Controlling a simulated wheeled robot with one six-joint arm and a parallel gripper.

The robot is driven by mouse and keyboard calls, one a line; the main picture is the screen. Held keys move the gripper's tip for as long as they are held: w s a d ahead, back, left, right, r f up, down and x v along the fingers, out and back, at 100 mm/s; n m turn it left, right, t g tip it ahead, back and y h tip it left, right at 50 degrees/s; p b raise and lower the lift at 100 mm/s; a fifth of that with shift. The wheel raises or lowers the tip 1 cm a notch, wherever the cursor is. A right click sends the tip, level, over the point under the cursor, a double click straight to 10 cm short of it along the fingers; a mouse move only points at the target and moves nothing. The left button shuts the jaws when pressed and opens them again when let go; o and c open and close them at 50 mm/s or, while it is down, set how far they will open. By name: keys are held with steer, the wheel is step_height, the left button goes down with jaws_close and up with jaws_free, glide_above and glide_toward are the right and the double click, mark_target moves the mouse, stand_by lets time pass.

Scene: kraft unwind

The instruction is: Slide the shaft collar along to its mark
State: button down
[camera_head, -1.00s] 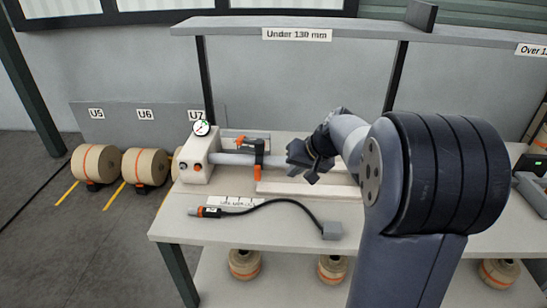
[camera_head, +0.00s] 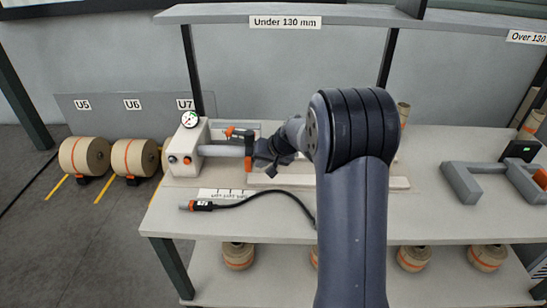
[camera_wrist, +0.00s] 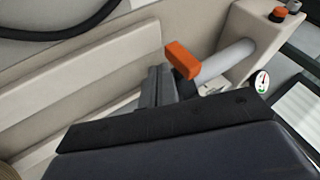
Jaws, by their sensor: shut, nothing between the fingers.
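The shaft collar (camera_head: 241,142), dark with orange ends, sits around the grey shaft (camera_head: 220,150), which runs right from a white box (camera_head: 187,148). In the wrist view an orange end of the collar (camera_wrist: 183,60) and part of the shaft (camera_wrist: 232,62) show; the rest is hidden behind my gripper. My gripper (camera_head: 262,155) is shut and empty, just right of the collar at shaft height. In the wrist view its fingers (camera_wrist: 157,86) are beside the orange end; I cannot tell whether they touch. A marked scale label (camera_head: 222,194) lies on the bench in front.
A handheld tool (camera_head: 200,205) with a black cable lies on the bench front. A pale rail (camera_head: 330,180) runs along the bench behind it. A gauge (camera_head: 190,119) tops the white box. A grey bracket (camera_head: 465,182) stands at the right. An upper shelf (camera_head: 350,18) spans above.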

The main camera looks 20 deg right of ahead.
steer(key=shift+w+a, duration=0.2)
steer(key=shift+a, duration=0.25)
steer(key=w+a, duration=0.1)
steer(key=a, duration=0.3)
steer(key=w+a+p, duration=0.1)
steer(key=a, duration=0.3)
steer(key=w+a, duration=0.2)
steer(key=a, duration=0.2)
steer(key=shift+a+p, duration=0.25)
steer(key=shift+p, duration=0.05)
